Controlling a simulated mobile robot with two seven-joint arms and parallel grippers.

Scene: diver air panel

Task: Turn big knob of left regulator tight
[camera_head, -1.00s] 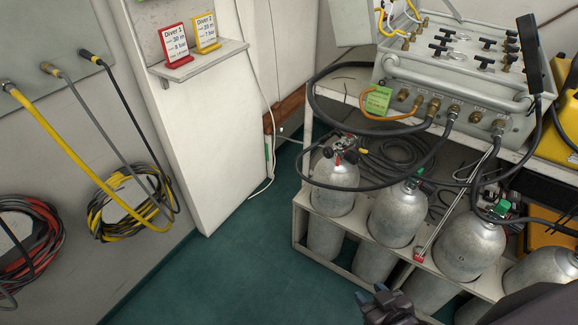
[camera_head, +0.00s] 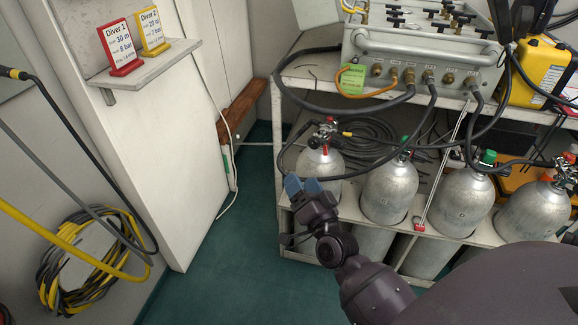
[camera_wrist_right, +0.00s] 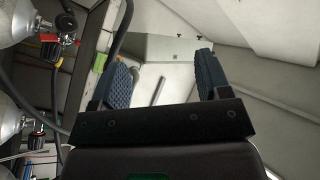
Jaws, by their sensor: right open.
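The left regulator (camera_head: 323,132), with black knobs and red parts, sits on top of the leftmost grey cylinder (camera_head: 318,164). Its knobs are small in the head view, and I cannot tell how far the big one is turned. My right gripper (camera_head: 303,183) is in front of that cylinder and below the regulator in the picture, its blue fingertips apart and empty. In the right wrist view, the gripper (camera_wrist_right: 163,75) shows open with nothing between its fingers. A red-and-black valve (camera_wrist_right: 62,39) is left of the fingers there, apart from them. My left gripper is not in view.
More cylinders (camera_head: 390,192) stand to the right in the white rack (camera_head: 425,235). A black hose (camera_head: 288,155) loops beside the left regulator. The air panel (camera_head: 425,55) is above. Two diver signs stand on a wall shelf (camera_head: 150,68). Green floor (camera_head: 235,265) is free at left.

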